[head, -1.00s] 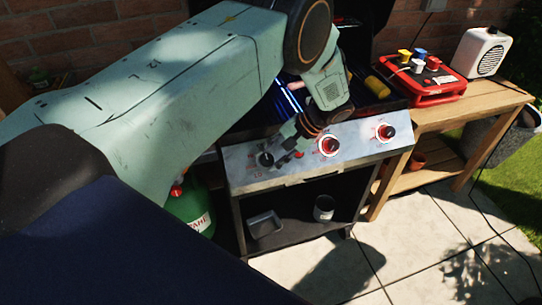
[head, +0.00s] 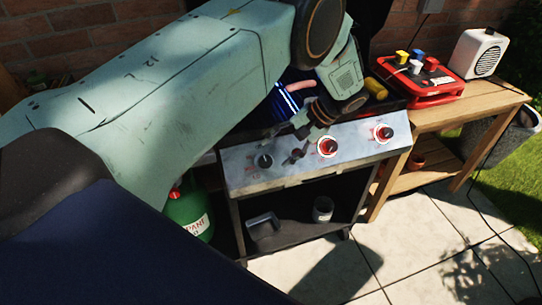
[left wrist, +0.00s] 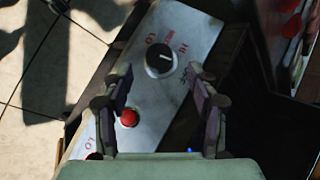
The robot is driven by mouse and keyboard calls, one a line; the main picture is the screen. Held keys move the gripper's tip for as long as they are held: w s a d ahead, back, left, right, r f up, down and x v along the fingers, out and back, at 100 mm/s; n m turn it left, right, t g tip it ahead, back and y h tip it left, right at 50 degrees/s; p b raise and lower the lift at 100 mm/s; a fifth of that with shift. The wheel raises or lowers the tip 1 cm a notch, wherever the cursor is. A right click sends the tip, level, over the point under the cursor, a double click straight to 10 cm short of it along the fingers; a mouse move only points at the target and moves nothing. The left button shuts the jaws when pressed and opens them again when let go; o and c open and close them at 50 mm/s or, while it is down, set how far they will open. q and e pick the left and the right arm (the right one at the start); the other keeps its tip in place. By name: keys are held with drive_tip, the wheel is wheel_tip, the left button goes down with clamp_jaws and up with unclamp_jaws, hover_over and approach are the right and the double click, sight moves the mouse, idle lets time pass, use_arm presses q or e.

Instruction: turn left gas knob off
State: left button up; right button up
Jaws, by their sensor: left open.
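The left gas knob (head: 264,160) is black with a pale pointer mark and no red ring around it, on the grill's grey front panel (head: 240,179). In the left wrist view the knob (left wrist: 160,60) stands just beyond my open, empty fingers, with red lettering beside it. My left gripper (head: 291,146) is open above the panel, just right of the left knob. In the left wrist view my gripper (left wrist: 156,82) has one finger on each side, apart from the knob. My right gripper is out of view.
A yellow cylinder (head: 376,88) lies by the grill top. A green gas bottle (head: 188,211) stands left of the grill. A wooden side table (head: 440,113) carries a red device (head: 420,88) and a white speaker (head: 480,54).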

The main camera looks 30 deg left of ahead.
use_arm(q)
drive_tip(key=v, duration=0.7)
drive_tip(key=shift+r, duration=0.25)
drive_tip(key=shift+w+d, duration=0.15)
drive_tip(key=shift+d, duration=0.1)
